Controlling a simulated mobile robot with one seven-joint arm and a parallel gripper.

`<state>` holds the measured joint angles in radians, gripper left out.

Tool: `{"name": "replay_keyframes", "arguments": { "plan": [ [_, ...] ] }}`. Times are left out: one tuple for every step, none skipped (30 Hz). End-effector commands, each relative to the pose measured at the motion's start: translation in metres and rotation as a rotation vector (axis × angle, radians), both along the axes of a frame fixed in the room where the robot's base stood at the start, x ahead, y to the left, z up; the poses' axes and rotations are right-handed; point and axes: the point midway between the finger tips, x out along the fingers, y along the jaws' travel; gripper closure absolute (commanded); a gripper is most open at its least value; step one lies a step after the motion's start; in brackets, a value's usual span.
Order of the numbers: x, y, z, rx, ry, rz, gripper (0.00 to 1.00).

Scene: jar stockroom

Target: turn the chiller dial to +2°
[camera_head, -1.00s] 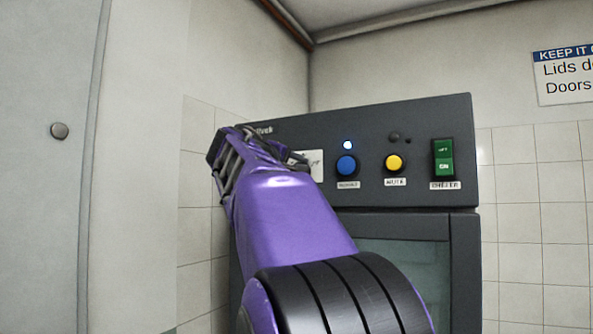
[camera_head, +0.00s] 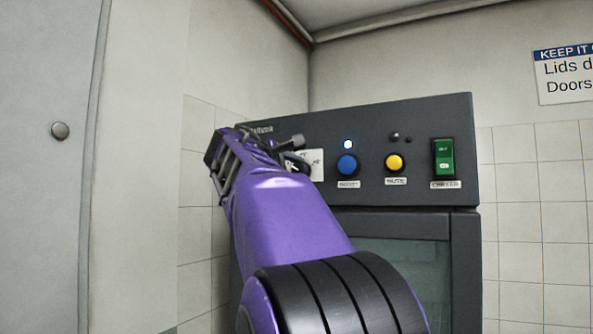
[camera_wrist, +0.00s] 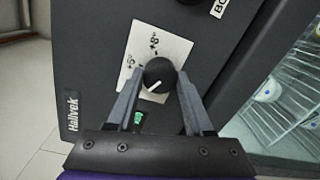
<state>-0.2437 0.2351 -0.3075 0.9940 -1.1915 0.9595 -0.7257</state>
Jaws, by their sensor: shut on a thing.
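The chiller dial (camera_wrist: 157,72) is a round black knob with a white pointer line on a white scale plate (camera_wrist: 165,45). In the wrist view its pointer is aimed to the lower left, toward the gap between my fingers. A mark like +8° shows above the knob and another mark to its left; the rest of the scale is hidden. My gripper (camera_wrist: 159,78) is shut on the dial, one finger on each side. In the head view my gripper (camera_head: 297,150) covers the dial, and only part of the scale plate (camera_head: 317,166) shows.
The dark chiller panel (camera_head: 430,120) carries a blue button (camera_head: 347,165), a yellow button (camera_head: 394,162) and a green rocker switch (camera_head: 444,160) right of my gripper. A glass door (camera_head: 410,262) is below. A small green light (camera_wrist: 138,118) shows near the left finger.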

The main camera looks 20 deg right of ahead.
Motion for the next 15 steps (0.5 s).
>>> {"name": "replay_keyframes", "arguments": {
  "plan": [
    [0.0001,0.0,-0.0004,-0.004,0.006,-0.001,1.0],
    [0.0001,0.0,-0.0004,-0.005,0.008,-0.001,1.0],
    [0.0001,0.0,-0.0004,-0.007,0.01,-0.001,1.0],
    [0.0001,0.0,-0.0004,-0.007,0.011,-0.001,1.0],
    [0.0002,0.0,-0.0005,-0.007,0.011,-0.001,1.0],
    [0.0002,0.0,-0.0005,-0.008,0.012,-0.001,1.0],
    [0.0001,0.0,-0.0004,-0.008,0.012,-0.001,1.0],
    [0.0002,0.0,-0.0005,-0.008,0.012,-0.001,1.0],
    [0.0002,0.0,-0.0005,-0.008,0.012,-0.001,1.0],
    [0.0002,0.0,-0.0005,-0.008,0.012,-0.001,1.0],
    [0.0002,0.0,-0.0005,-0.008,0.012,-0.001,1.0],
    [0.0002,0.0,-0.0005,-0.008,0.012,-0.001,1.0],
    [0.0002,0.0,-0.0005,-0.008,0.012,-0.001,1.0],
    [0.0002,0.0,-0.0005,-0.008,0.012,-0.001,1.0],
    [0.0003,0.0001,-0.0005,-0.007,0.011,0.0,0.41]
  ]
}}
